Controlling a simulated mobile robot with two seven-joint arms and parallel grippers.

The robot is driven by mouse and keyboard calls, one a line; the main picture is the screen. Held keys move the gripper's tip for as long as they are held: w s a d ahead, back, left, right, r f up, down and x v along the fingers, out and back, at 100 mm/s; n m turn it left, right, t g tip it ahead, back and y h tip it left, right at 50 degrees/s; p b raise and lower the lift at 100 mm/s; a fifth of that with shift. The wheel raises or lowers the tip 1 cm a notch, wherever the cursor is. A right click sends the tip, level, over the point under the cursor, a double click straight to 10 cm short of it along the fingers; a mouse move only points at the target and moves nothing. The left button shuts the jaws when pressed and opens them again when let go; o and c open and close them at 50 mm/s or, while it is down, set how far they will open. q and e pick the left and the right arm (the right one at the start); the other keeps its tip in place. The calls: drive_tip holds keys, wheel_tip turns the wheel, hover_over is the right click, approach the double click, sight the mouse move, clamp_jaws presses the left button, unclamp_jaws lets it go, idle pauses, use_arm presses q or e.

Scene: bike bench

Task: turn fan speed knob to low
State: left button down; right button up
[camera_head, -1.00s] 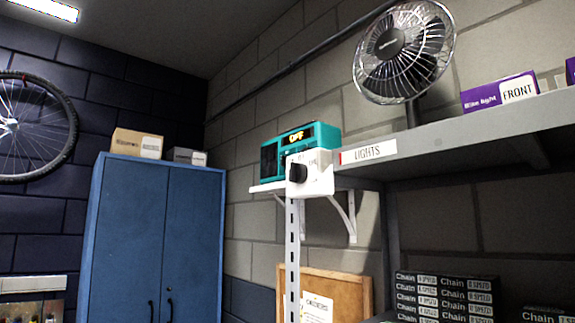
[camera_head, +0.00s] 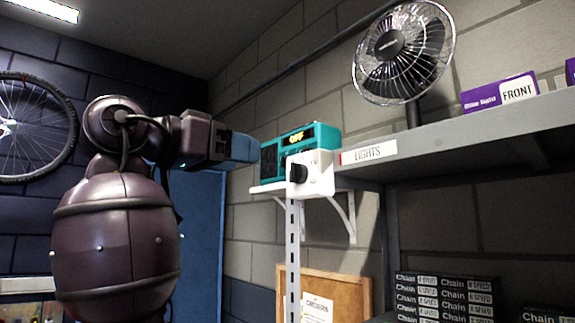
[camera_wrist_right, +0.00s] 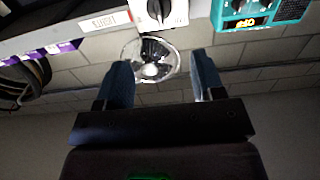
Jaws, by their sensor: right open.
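In the right wrist view the knob (camera_wrist_right: 156,10) and the white box (camera_wrist_right: 178,13) are at the top edge, partly cut off. The fan (camera_head: 403,52) stands on the grey shelf; it also shows in the right wrist view (camera_wrist_right: 150,58). My right gripper (camera_head: 246,148) is left of the knob and apart from it. In the right wrist view its blue fingers (camera_wrist_right: 160,62) are spread with nothing between them. My left gripper is not in view.
A teal device (camera_head: 325,135) with a display reading OFF stands beside the white box. The grey shelf (camera_head: 470,133), labelled LIGHTS, juts out at the right. A blue cabinet (camera_head: 200,230) is behind my arm.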

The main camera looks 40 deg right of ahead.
sight(290, 166)
drive_tip(key=d, duration=0.9)
drive_tip(key=shift+w+d, duration=0.25)
drive_tip(key=shift+w, duration=0.15)
drive_tip(key=shift+d, duration=0.55)
drive_tip(key=shift+c, duration=0.3)
drive_tip(key=c, duration=0.7)
drive_tip(key=shift+c, duration=0.7)
